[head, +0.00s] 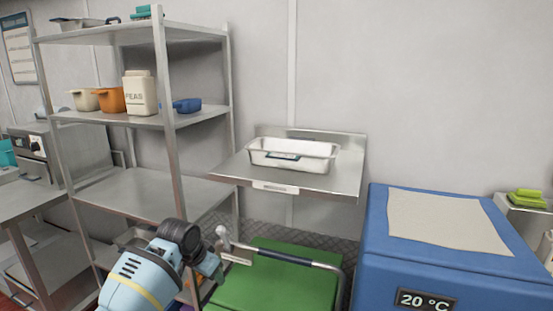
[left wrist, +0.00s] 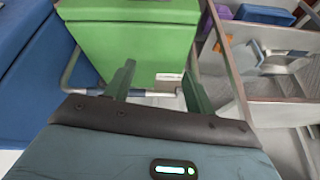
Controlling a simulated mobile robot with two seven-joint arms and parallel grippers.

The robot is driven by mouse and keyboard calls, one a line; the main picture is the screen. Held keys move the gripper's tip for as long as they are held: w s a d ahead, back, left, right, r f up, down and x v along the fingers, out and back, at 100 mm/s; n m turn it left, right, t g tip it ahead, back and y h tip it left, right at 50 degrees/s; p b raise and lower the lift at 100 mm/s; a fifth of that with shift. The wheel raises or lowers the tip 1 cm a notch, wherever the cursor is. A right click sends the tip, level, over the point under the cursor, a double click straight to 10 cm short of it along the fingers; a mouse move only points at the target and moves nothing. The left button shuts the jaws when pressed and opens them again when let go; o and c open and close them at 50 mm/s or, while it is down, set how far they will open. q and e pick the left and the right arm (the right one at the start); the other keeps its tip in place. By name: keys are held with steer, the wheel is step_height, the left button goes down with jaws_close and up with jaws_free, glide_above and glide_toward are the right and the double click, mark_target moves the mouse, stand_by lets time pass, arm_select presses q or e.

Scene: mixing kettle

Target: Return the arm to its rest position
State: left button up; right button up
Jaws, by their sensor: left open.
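My left arm shows at the bottom left of the head view, in front of the metal shelf rack and to the left of a green lidded bin (head: 275,282). Its gripper is not clearly visible there. In the left wrist view my left gripper (left wrist: 158,68) has its two dark green fingers apart with nothing between them. The green bin (left wrist: 135,45) and its grey handle bar lie beyond the fingers; I cannot tell the distance. My right gripper is not in view.
A metal shelf rack (head: 165,120) holds tubs and scoops. A blue box (head: 440,265) reading 20 °C stands right. Blue and purple items (left wrist: 265,15) lie on a lower rack level.

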arm_select(q)
steer(key=s+d+f+n+t+h, duration=0.1)
steer(key=s+f, duration=0.6)
steer(key=f, duration=0.3)
steer(key=s+d+f+n+t, duration=0.1)
steer(key=s+f, duration=0.7)
steer(key=f, duration=0.2)
steer(key=s+a+f+n+t, duration=0.1)
steer(key=s+a, duration=0.1)
steer(key=s, duration=1.1)
steer(key=s+a+f+n+t+y, duration=0.1)
steer(key=s+a+f+t, duration=0.1)
steer(key=s, duration=1)
steer(key=shift+s+a+f, duration=0.2)
steer(key=shift+s+a, duration=0.2)
steer(key=shift+a, duration=0.05)
